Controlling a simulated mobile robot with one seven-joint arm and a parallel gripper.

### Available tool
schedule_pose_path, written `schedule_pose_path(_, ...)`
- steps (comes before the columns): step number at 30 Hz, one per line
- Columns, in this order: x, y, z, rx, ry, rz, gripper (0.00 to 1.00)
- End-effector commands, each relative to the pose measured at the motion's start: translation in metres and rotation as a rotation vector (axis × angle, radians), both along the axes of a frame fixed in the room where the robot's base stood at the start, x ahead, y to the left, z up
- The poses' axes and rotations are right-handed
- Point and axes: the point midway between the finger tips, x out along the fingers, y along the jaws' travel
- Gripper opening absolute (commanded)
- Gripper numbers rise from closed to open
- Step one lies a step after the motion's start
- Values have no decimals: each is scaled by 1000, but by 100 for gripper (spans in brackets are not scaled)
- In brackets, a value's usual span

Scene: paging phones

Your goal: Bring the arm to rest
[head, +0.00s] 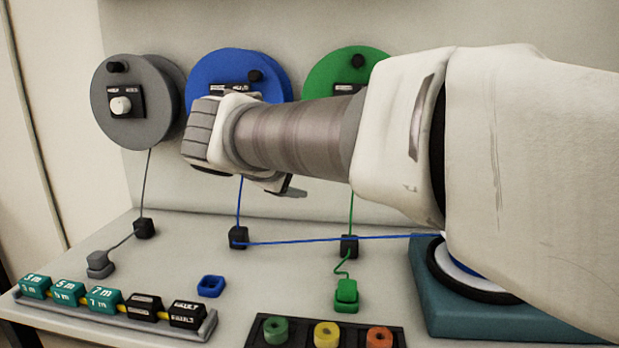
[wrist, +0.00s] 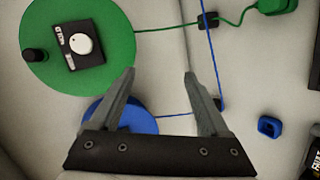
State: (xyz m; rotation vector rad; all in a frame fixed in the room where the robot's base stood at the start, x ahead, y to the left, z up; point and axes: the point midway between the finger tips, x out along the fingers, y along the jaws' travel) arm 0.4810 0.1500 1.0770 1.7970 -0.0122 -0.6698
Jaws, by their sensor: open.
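My arm reaches in from the right of the head view. My gripper (head: 288,190) hangs in front of the blue reel (head: 232,68) and green reel (head: 335,70) on the upright back panel, covering parts of both. In the wrist view my gripper (wrist: 160,74) has its two fingers spread with nothing between them. Beyond the fingers are the green reel (wrist: 75,35), with a white-knobbed black box (wrist: 80,45), and part of the blue reel (wrist: 140,120). The fingers look apart from both reels.
A grey reel (head: 135,98) is at left. Cords run down through black guides (head: 239,237). On the table are a grey plug (head: 100,264), green plug (head: 346,294), blue socket (head: 211,286), labelled block rail (head: 120,312), ring tray (head: 262,330) and teal base (head: 432,305).

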Motion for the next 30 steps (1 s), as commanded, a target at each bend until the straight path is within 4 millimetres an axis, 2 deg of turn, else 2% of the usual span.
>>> schedule_pose_path(1,-11,-29,-11,50,41,-48,80)
schedule_pose_path(3,-28,-58,-28,126,98,-103,80)
schedule_pose_path(6,-56,-92,-53,238,169,-181,80)
schedule_pose_path(12,-119,-138,-100,483,272,-334,80)
schedule_pose_path(18,-181,-156,-142,747,321,-477,80)
schedule_pose_path(26,-238,-152,-186,1072,309,-633,80)
schedule_pose_path(27,-236,-150,-168,1071,314,-627,80)
schedule_pose_path(30,-235,-150,-148,1064,318,-624,80)
